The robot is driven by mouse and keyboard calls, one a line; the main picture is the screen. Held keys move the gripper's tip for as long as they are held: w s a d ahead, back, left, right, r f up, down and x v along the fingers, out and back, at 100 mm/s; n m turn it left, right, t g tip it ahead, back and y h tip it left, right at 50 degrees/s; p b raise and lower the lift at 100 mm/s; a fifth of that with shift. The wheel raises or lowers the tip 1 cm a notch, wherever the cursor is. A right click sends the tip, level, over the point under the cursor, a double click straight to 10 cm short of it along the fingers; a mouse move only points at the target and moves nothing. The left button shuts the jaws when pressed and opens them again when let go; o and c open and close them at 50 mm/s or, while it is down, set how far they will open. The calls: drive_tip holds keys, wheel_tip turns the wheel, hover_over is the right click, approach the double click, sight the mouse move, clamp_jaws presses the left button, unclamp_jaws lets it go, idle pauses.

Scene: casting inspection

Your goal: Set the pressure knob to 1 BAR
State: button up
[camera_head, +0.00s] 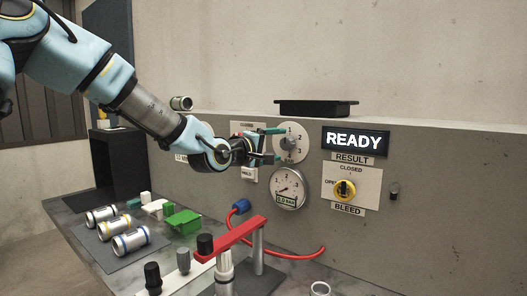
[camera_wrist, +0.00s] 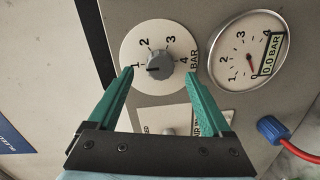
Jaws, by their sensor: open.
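The pressure knob (camera_wrist: 159,65) is a grey round knob on a white dial (camera_wrist: 132,47) marked 1 to 4 BAR. In the wrist view its dark pointer line points left, close to the 1; whether it sits exactly on it is hard to tell. My gripper (camera_wrist: 160,76) is open, its green fingers on either side of the knob and apart from it. In the head view my gripper (camera_head: 275,144) is at the dial (camera_head: 300,137) and partly covers it. The round pressure gauge (camera_head: 288,188) below has a readout of 0.0 BAR.
A READY display (camera_head: 355,140) and a yellow bleed valve (camera_head: 345,190) are on the panel to the right. A blue fitting (camera_head: 241,206) with a red hose sits below.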

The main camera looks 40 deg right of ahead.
drive_tip(key=v, duration=0.7)
drive_tip(key=shift+a+b, duration=0.2)
drive_tip(key=shift+b, duration=0.1)
drive_tip(key=w+a+f+m+t+y, duration=0.1)
drive_tip(key=w+a+f+y, duration=0.45)
drive_tip(key=a+f, duration=0.5)
drive_tip(key=w+a+f+t+y, duration=0.1)
drive_tip(key=w+a+f+y, duration=0.6)
drive_tip(key=a, duration=0.6)
drive_tip(key=s+a+f+g+y, duration=0.2)
drive_tip(key=s+a, duration=0.4)
drive_tip(key=a, duration=0.6)
drive_tip(key=s+a+f+g+y, duration=0.2)
drive_tip(key=s+a, duration=0.4)
drive_tip(key=a, duration=0.6)
drive_tip(key=shift+s+a+f+m, duration=0.3)
drive_tip(key=shift+a+f, duration=0.1)
drive_tip(key=shift+f, duration=0.25)
